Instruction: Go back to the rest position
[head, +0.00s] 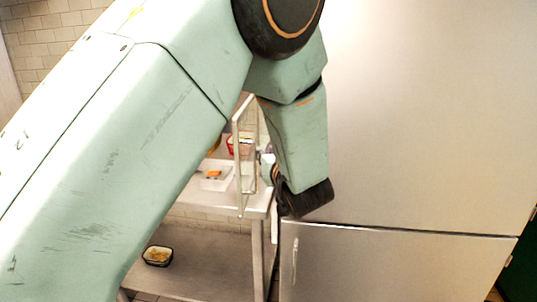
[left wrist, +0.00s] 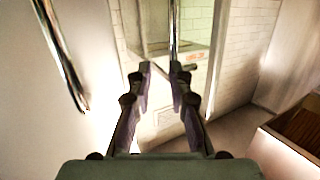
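My left arm fills much of the head view from the left, pale green and scuffed. It bends down in front of a steel refrigerator (head: 420,120). In the head view, my left gripper is mostly hidden behind its own wrist. In the left wrist view, my left gripper (left wrist: 159,67) is open, its two dark fingers apart with nothing seen held between them. A shiny upright bar (left wrist: 175,25) shows just beyond the right fingertip; I cannot tell whether they touch. Another metal bar (left wrist: 58,55) runs along the pale surface at left. My right gripper is in neither view.
A pale upright frame (head: 237,170) stands left of my wrist. Behind it, a steel table (head: 190,206) bears a white container (head: 216,180) and a red container (head: 232,146). A black food tray (head: 157,256) sits on the lower shelf. The lower refrigerator door has a handle (head: 295,262).

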